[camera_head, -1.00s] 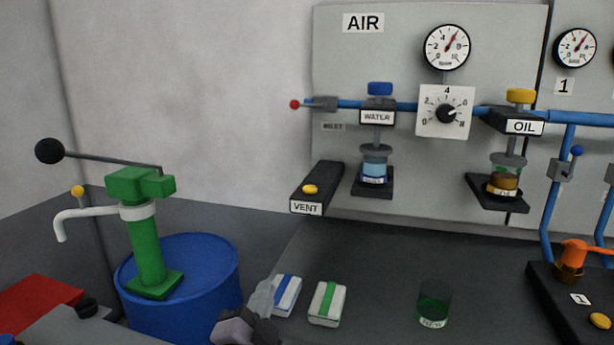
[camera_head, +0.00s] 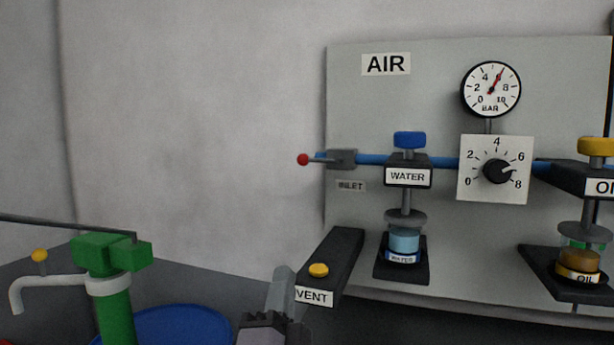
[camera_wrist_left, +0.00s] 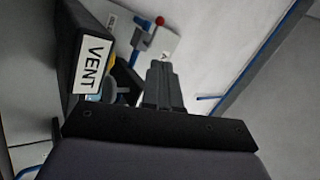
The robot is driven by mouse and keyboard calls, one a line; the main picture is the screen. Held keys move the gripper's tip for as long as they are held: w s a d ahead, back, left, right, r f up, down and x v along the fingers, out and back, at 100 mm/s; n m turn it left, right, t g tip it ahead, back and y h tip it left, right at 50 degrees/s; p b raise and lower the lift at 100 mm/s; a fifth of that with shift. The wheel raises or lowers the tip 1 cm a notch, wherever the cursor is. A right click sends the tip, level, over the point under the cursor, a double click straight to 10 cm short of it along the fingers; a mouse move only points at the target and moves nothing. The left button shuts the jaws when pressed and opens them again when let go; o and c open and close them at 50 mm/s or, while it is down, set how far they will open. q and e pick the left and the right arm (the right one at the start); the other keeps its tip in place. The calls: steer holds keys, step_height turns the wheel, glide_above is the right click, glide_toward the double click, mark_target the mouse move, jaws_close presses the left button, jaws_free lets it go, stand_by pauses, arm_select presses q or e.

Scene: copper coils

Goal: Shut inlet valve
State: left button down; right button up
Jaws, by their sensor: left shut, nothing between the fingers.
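The inlet valve (camera_head: 341,159) is a grey body on the blue air pipe, above a small INLET label (camera_head: 351,186). Its lever ends in a red knob (camera_head: 303,160) pointing left, roughly in line with the pipe. In the left wrist view the red knob (camera_wrist_left: 160,21) shows near the top, beyond the fingers. My left gripper (camera_head: 281,290) is at the bottom of the head view, below the knob and just left of the VENT box; it is shut and empty. Its closed fingers also show in the left wrist view (camera_wrist_left: 160,75). My right gripper is out of view.
The VENT box (camera_head: 337,262) with a yellow button juts out close to my left gripper. The WATER unit (camera_head: 405,240) and pressure dial (camera_head: 496,168) are to the right. A green pump (camera_head: 112,262) on a blue drum stands left. Space before the bare wall is free.

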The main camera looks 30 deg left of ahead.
arm_select(q)
steer(key=shift+r, duration=0.1)
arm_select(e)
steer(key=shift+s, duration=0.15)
arm_select(q)
steer(key=p, duration=0.8)
glide_toward(302, 164)
steer(key=x, duration=0.5)
steer(key=shift+w+a+r, duration=0.1)
steer(key=shift+r, duration=0.2)
steer(key=shift+w+a+r, duration=0.3)
steer(key=shift+w, duration=0.3)
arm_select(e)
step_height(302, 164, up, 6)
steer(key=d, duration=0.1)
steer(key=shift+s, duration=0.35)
